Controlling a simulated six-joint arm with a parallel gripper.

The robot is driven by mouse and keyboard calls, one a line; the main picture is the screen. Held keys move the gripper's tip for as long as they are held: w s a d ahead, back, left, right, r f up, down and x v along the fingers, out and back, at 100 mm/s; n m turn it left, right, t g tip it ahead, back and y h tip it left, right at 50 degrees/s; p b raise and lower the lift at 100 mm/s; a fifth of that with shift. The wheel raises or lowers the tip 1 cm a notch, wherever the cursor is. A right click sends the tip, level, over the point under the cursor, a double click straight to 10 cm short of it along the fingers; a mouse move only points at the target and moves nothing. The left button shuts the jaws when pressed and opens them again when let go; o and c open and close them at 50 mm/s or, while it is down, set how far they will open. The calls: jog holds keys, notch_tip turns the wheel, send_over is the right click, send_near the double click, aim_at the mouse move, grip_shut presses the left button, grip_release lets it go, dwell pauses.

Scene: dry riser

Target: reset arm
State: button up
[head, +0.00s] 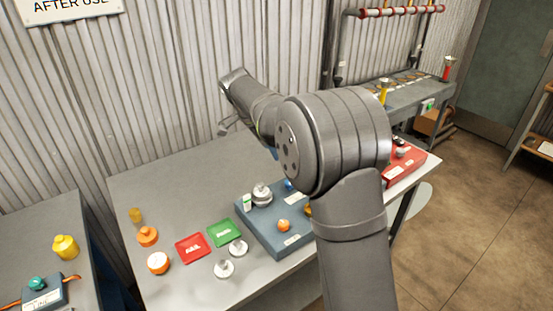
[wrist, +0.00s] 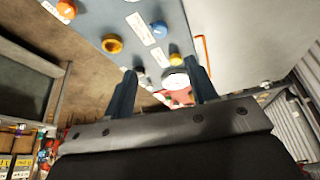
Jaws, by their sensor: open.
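My arm fills the centre of the head view, bent over the grey table (head: 175,200). Its far end with my gripper (head: 226,128) is at the upper left of the arm, in front of the corrugated wall and above the table. In the wrist view my gripper (wrist: 162,88) has its two dark fingers spread apart, with nothing held between them. A red and white thing shows beyond the gap, too unclear to name.
A blue board (head: 265,238) with fittings lies on the table, partly behind my arm. Red (head: 193,248) and green (head: 224,233) mats, orange pieces (head: 158,263) and white discs (head: 224,269) lie to its left. A red case (head: 405,168) sits at the right. The table's back left is clear.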

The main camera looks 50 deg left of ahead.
jog(key=shift+v, duration=0.8)
jog(key=shift+f, duration=0.1)
jog(key=x, duration=1.7)
jog(key=shift+w+f, duration=0.1)
